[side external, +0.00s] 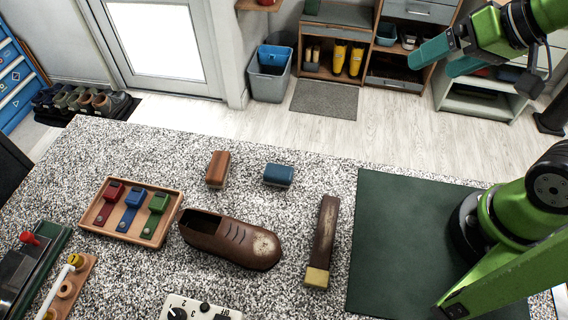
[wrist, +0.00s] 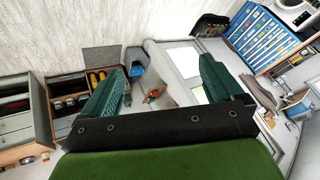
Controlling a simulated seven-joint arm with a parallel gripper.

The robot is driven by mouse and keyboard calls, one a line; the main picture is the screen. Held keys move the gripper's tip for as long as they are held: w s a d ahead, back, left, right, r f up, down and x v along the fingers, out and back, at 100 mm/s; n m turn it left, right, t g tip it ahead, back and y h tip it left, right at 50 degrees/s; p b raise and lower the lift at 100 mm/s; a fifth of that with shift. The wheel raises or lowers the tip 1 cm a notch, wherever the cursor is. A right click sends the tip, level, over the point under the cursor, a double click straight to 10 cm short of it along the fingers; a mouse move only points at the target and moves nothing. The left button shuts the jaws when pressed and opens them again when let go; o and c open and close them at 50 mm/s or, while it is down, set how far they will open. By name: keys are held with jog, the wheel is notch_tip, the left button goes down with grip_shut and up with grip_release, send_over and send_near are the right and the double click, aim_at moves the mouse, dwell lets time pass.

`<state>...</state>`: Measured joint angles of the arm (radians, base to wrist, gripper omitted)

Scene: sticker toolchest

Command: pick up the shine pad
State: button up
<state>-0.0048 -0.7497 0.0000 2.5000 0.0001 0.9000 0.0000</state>
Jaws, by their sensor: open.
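A blue block (side external: 278,175) with a pale underside lies on the speckled worktop. A brown block (side external: 217,169) of similar shape lies to its left. A long dark brown bar (side external: 323,235) with a yellowish end lies to the right of a brown shoe (side external: 231,241). No label shows which of these is the shine pad. My gripper (side external: 432,66) is raised at the upper right, well away from all of them. Its teal fingers are apart and empty, also in the wrist view (wrist: 160,72), where none of the worktop objects show.
A wooden tray (side external: 129,211) with red, blue and green pieces lies left of the shoe. A dark green mat (side external: 400,235) covers the right side by my base. A white control box (side external: 200,308) is at the front edge. Bare worktop surrounds the blocks.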

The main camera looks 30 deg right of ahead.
jog(key=a+f+n+g, duration=0.1)
jog(key=a+f, duration=0.1)
jog(key=a, duration=0.1)
jog(key=m+g+h, duration=0.2)
jog(key=m+g, duration=0.4)
send_over(279, 169)
jog(key=f, duration=1.7)
jog(key=shift+a, duration=0.2)
jog(key=shift+d+f, duration=0.2)
jog(key=shift+f, duration=2.35)
jog(key=c, duration=1)
jog(key=shift+c, duration=0.2)
